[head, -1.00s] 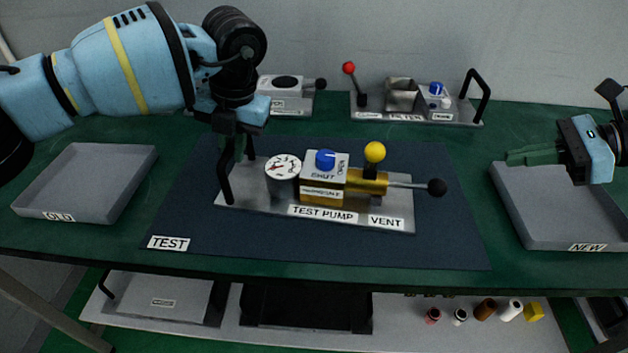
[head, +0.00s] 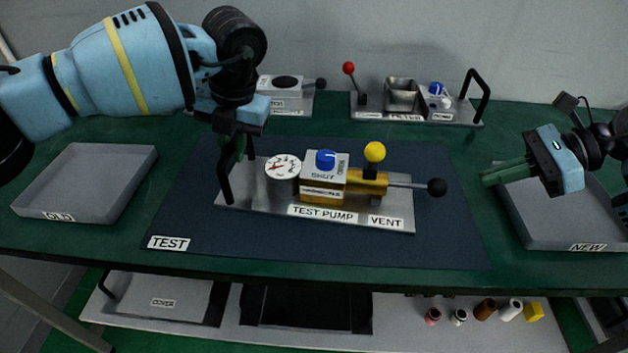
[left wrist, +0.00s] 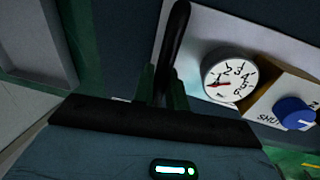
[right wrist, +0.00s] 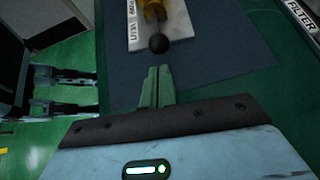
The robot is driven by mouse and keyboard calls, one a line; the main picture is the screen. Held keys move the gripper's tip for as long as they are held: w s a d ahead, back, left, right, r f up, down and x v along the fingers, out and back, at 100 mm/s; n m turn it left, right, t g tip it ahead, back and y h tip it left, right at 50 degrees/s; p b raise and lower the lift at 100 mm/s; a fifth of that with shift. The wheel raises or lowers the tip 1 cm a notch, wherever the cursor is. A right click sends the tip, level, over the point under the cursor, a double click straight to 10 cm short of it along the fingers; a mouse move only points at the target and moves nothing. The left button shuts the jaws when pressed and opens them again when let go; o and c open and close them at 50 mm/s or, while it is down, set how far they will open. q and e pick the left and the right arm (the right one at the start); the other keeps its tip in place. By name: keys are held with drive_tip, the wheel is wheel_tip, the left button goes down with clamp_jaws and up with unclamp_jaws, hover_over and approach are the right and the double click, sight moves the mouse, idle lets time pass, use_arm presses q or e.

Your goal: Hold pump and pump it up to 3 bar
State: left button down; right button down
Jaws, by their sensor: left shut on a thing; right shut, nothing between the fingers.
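The test pump sits on the dark mat, with a metal base plate (head: 262,200), a brass body (head: 367,181), a blue knob (head: 325,159) by the word SHUT, a yellow ball knob (head: 375,152) and a lever ending in a black ball (head: 437,187). Its gauge (head: 283,167) also shows in the left wrist view (left wrist: 230,75), red needle near the low end of the scale. My left gripper (head: 236,150) is shut on the black handle (left wrist: 178,40) at the plate's left end. My right gripper (head: 484,178) is shut and empty, right of the black ball (right wrist: 159,43) and apart from it.
A grey OLD tray (head: 75,213) lies left and a NEW tray (head: 560,243) right, under my right arm. A filter unit (head: 415,115) and another device (head: 288,104) stand behind. Small coloured parts (head: 485,309) lie on the lower shelf.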

drive_tip(key=shift+d+f+x, duration=0.15)
drive_tip(key=shift+f+x, duration=0.05)
drive_tip(key=shift+x, duration=0.8)
drive_tip(key=shift+d+f+x, duration=0.1)
drive_tip(key=shift+f+x, duration=0.1)
drive_tip(key=shift+x, duration=0.75)
drive_tip(key=shift+d+f+x, duration=0.15)
drive_tip(key=shift+f+x, duration=0.05)
drive_tip(key=shift+x, duration=0.8)
drive_tip(key=shift+a, duration=0.8)
drive_tip(key=shift+w+a, duration=0.1)
drive_tip(key=shift+a, duration=0.65)
